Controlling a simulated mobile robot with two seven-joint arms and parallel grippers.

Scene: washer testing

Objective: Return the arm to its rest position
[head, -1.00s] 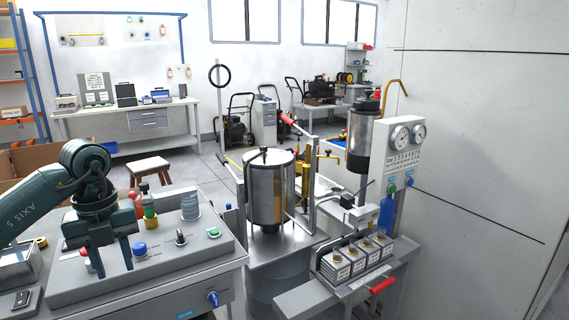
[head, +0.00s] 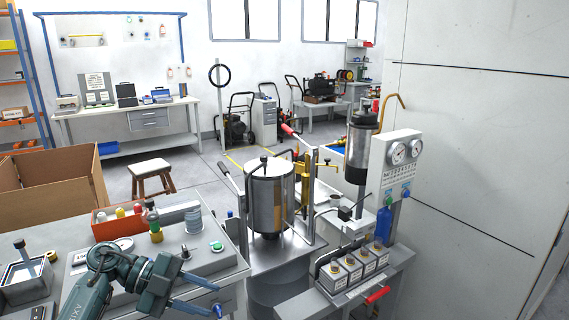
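My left arm comes in low at the left. Its dark green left gripper (head: 207,299) points to the right over the front part of the grey control bench (head: 72,238). Its two blue-grey fingers are spread apart with nothing between them. The gripper and wrist hide part of the bench panel behind them. A green button (head: 217,246) on the panel shows clear of the gripper. My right gripper is not in view.
A red tray (head: 105,230) with several bottles stands at the panel's back. A steel tank (head: 270,197) stands right of the bench. Further right is a gauge panel (head: 397,160) with several boxed blocks below it. An open cardboard box (head: 45,190) is behind, left.

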